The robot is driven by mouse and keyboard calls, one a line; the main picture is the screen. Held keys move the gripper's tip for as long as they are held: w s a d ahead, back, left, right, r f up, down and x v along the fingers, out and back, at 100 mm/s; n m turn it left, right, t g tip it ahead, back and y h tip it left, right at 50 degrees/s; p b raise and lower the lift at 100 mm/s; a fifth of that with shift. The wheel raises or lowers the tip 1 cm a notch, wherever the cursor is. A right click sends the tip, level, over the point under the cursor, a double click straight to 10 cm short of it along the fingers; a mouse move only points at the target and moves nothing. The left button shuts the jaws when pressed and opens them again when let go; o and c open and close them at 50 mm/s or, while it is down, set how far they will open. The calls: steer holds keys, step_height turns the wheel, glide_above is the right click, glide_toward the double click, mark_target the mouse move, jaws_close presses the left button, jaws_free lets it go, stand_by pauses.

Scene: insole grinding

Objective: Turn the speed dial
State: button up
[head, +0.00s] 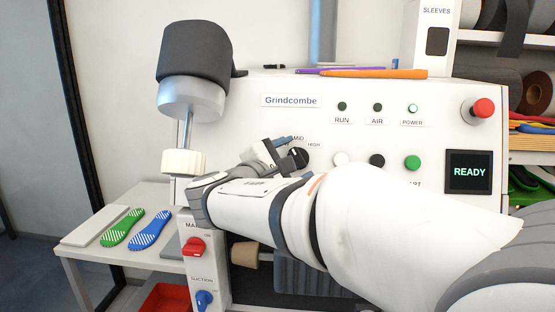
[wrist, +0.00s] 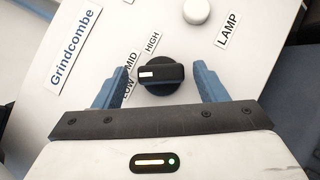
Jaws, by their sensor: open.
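The black speed dial (wrist: 161,77) is on the white panel of the Grindcombe machine. Its grip bar lies across the wrist view, with the white mark at the left end, pointing between LOW and MID. My gripper (wrist: 161,68) is open, with one blue finger on each side of the dial and a visible gap on both sides. The left finger partly covers the LOW and MID labels; HIGH is clear. In the head view, the dial (head: 300,157) shows just right of my gripper (head: 278,148), partly hidden by it.
A green button (head: 413,163), a red stop knob (head: 484,108) and a READY display (head: 468,172) are to the right. A red switch (head: 194,247) and a blue suction switch (head: 204,299) are lower left. Insoles (head: 122,228) lie on the side table.

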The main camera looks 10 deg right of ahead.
steer(key=shift+c, duration=0.5)
steer(key=c, duration=0.9)
steer(key=shift+s+f+n+t+b, duration=0.1)
steer(key=shift+f+n+t+b, duration=0.15)
steer(key=shift+n+t+b, duration=0.55)
steer(key=shift+r+n+t+y+b, duration=0.3)
steer(key=shift+n+b, duration=0.1)
steer(key=shift+n, duration=0.6)
steer(key=o, duration=1)
steer(key=shift+f, duration=0.1)
